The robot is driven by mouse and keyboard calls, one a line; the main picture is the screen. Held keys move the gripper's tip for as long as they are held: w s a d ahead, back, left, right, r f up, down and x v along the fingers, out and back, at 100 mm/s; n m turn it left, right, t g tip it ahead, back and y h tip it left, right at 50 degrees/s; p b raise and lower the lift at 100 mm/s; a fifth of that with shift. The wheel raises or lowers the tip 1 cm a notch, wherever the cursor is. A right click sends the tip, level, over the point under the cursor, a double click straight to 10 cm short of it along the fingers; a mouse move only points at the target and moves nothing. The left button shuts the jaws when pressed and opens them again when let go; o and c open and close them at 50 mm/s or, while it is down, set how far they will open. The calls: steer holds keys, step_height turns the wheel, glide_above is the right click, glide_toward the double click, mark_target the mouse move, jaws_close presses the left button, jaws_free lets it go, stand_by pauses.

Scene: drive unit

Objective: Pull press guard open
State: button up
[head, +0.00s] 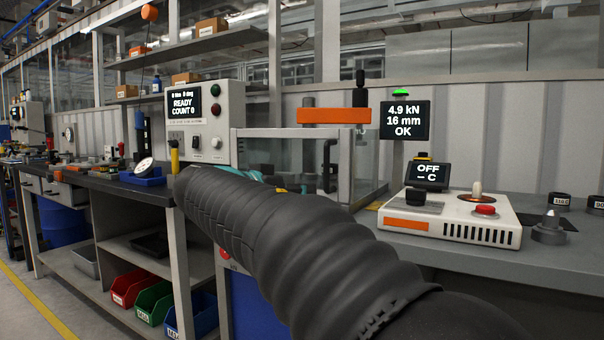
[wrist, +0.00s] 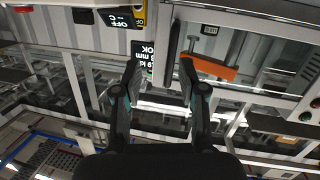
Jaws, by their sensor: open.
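The press guard (head: 292,133) is a clear panel in a pale frame, standing in front of the press with its orange crossbar (head: 333,116). Its black upright handle (head: 329,166) is at the panel's right side. In the wrist view, which is upside down, the handle (wrist: 173,50) shows between the finger lines, nearer the right finger. My gripper (wrist: 160,66) is open with nothing held; I cannot tell whether it touches the handle. In the head view my dark arm hides most of the gripper and the guard's lower part. The orange crossbar (wrist: 208,68) also shows in the wrist view.
A control box (head: 206,125) reading READY stands left of the guard. A screen (head: 405,121) reads 4.9 kN, 16 mm, OK. A white console (head: 450,220) with a red button stands on the bench to the right. A dial gauge (head: 145,166) is at the left.

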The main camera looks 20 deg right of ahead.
mark_target(325, 167)
step_height(325, 167, up, 3)
steer(key=w+m+h, duration=0.2)
steer(key=w, duration=0.1)
steer(key=shift+t, duration=0.3)
steer(key=p+x, duration=0.2)
steer(key=x, duration=1)
steer(key=shift+w+f, duration=0.1)
steer(key=shift+w, duration=0.05)
jaws_close()
